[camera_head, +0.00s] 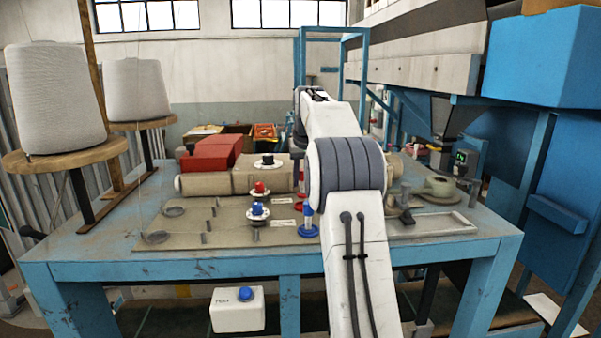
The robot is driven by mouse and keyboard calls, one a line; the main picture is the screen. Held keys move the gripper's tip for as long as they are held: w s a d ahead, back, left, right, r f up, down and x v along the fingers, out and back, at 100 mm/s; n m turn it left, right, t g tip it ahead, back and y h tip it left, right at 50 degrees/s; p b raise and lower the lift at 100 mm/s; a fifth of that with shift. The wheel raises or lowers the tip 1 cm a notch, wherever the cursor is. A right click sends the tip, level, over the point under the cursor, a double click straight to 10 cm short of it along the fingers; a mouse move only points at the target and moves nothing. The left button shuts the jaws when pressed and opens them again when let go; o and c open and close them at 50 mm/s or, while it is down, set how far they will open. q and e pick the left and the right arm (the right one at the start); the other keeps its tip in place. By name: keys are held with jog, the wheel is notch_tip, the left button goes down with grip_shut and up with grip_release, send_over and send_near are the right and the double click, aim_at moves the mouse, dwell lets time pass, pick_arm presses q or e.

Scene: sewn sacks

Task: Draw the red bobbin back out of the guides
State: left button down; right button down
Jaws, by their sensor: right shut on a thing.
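The red bobbin (300,206) shows only as a strip of red at the left edge of my right arm, near the back row of the board; most of it is hidden. My right gripper (299,165) reaches down there, largely covered by its own arm, and is shut on the red bobbin. The fingertips cannot be made out clearly. Small upright guides (214,207) stand on the tan board (180,228) left of the bobbin. A blue bobbin (308,223) stands upright in front of the red one. My left gripper is out of view.
A red-topped knob (260,188) and a blue-topped knob (258,209) stand mid-board. The table's (100,250) front-left is clear.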

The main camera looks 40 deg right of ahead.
aim_at(303, 194)
jog(key=shift+s+f, duration=0.1)
jog(key=shift+f, duration=0.85)
jog(key=shift+f+b, duration=0.5)
jog(key=shift+f, duration=0.15)
jog(key=c, duration=0.5)
grip_release()
jog(key=shift+c, duration=0.2)
